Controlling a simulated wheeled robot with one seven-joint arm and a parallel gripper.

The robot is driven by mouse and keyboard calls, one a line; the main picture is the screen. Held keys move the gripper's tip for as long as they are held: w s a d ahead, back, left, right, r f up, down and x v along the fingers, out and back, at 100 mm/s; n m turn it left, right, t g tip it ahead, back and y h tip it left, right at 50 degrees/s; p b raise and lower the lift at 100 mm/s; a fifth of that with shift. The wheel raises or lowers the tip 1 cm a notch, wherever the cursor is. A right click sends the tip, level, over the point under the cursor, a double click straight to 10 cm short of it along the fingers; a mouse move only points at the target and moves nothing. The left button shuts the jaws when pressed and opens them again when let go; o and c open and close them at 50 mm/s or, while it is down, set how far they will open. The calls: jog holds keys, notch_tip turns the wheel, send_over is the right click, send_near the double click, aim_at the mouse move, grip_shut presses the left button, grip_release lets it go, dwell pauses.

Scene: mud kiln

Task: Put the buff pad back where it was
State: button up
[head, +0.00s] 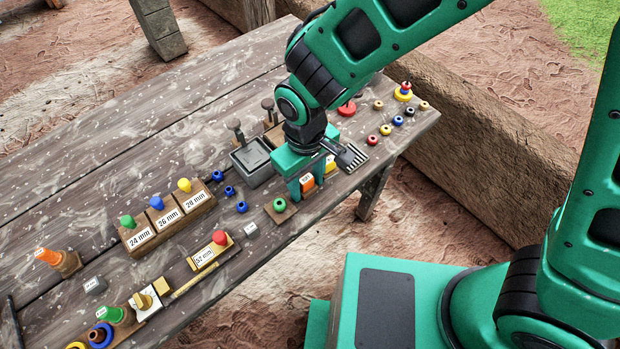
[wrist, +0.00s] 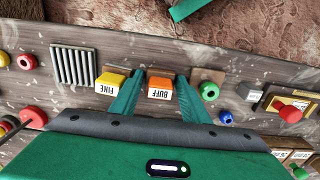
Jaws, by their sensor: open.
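The buff pad (wrist: 159,88) is an orange block with a white BUFF label, in the middle of the wrist view. It also shows in the head view (head: 307,183), partly hidden by my gripper. My gripper (wrist: 159,80) is open, with one green finger on each side of the pad. I cannot tell whether the fingers touch it. The pad seems to be at a small wooden base near the table's front edge; its underside is hidden. The yellow FINE pad (wrist: 110,82) stands just left of my gripper's left finger in the wrist view.
A green ring (wrist: 209,91) on a wooden plate is close to the right finger. A grooved grey rack (wrist: 74,65) is beyond the FINE pad. A grey tray (head: 254,163) and labelled wooden blocks (head: 168,215) stand along the table (head: 120,130). The back left is clear.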

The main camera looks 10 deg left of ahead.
aim_at(307, 179)
jog(key=shift+r, duration=0.15)
notch_tip(307, 179, up, 12)
dwell(0.4)
jog(key=w+d+r+m, duration=0.2)
jog(key=w+d+m, duration=0.1)
jog(key=d, duration=0.6)
jog(key=w+d+r+m, duration=0.1)
jog(key=w+d+m, duration=0.1)
jog(key=d, duration=0.7)
jog(key=w+d+r+m, duration=0.2)
jog(key=w+d+m, duration=0.1)
jog(key=d, duration=0.6)
jog(key=s+d+m, duration=0.4)
jog(key=s+d, duration=0.3)
jog(key=d, duration=0.3)
jog(key=s+d+m, duration=0.4)
jog(key=s+d, duration=0.3)
jog(key=d, duration=0.3)
jog(key=shift+s+d+r, duration=0.25)
jog(key=shift+s+d, duration=0.05)
jog(key=shift+s, duration=0.1)
